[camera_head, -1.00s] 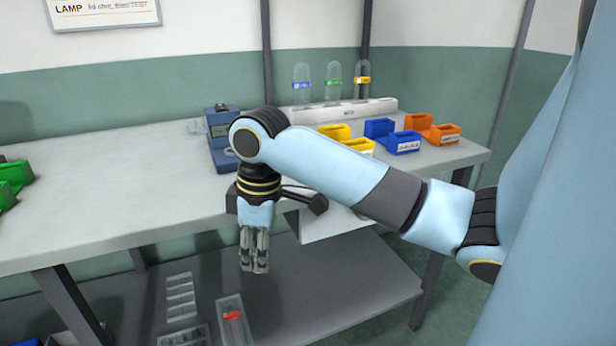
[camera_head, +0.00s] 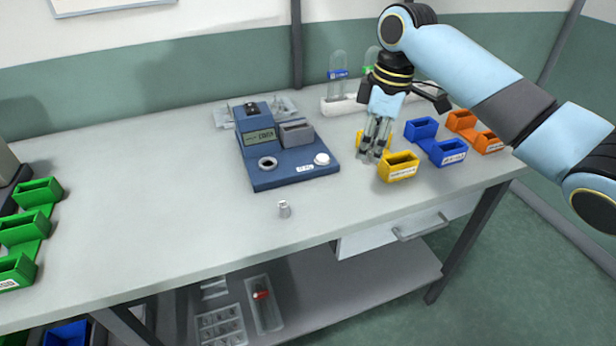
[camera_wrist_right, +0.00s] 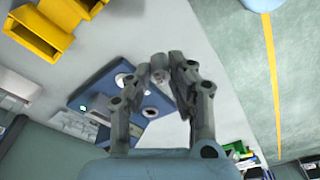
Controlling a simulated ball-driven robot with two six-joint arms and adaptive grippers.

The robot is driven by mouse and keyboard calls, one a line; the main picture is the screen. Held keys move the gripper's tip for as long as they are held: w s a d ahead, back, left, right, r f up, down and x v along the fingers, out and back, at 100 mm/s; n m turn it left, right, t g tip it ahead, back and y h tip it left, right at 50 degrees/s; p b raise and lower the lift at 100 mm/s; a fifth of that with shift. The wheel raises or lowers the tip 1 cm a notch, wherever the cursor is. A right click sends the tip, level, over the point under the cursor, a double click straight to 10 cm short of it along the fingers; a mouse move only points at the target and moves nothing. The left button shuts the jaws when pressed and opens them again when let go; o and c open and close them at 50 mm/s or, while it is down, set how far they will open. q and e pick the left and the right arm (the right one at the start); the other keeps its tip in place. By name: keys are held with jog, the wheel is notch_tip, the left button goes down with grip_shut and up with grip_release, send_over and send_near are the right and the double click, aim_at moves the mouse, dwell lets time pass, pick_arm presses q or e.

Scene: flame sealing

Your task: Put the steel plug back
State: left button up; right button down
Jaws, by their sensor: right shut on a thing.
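My right gripper (camera_head: 372,155) hangs beside the yellow bins, right of the blue device. In the right wrist view its fingers (camera_wrist_right: 158,75) are closed on a small grey metal cylinder (camera_wrist_right: 158,65), which looks like the steel plug. In the head view the fingers hide most of it. Another small silvery piece (camera_head: 284,209) stands on the bench in front of the device. The blue device (camera_head: 300,178) has a display, a round dark-centred socket (camera_head: 267,162) and a white round button (camera_head: 321,158). My left gripper is not in view.
Yellow bins (camera_head: 398,172), blue bins (camera_head: 447,157) and orange bins (camera_head: 487,143) stand at the right. Green bins (camera_head: 30,228) are at the left. A white rack (camera_head: 345,105) with glass tubes stands behind. The bench (camera_head: 150,200) left of the device is clear.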

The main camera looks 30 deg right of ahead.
jog(key=w+a+f, duration=0.1)
jog(key=a+f, duration=0.1)
jog(key=a, duration=0.1)
jog(key=w+a+f, duration=0.2)
jog(key=a, duration=0.1)
jog(key=w+a+f, duration=0.2)
jog(key=a, duration=0.1)
jog(key=shift+p, duration=0.4)
jog(key=shift+a+f, duration=0.1)
jog(key=shift+f, duration=0.15)
notch_tip(320, 180, down, 3)
jog(key=shift+f, duration=0.2)
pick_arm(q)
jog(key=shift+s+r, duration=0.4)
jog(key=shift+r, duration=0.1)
pick_arm(e)
jog(key=shift+f, duration=0.2)
jog(key=c, duration=1.2)
grip_release()
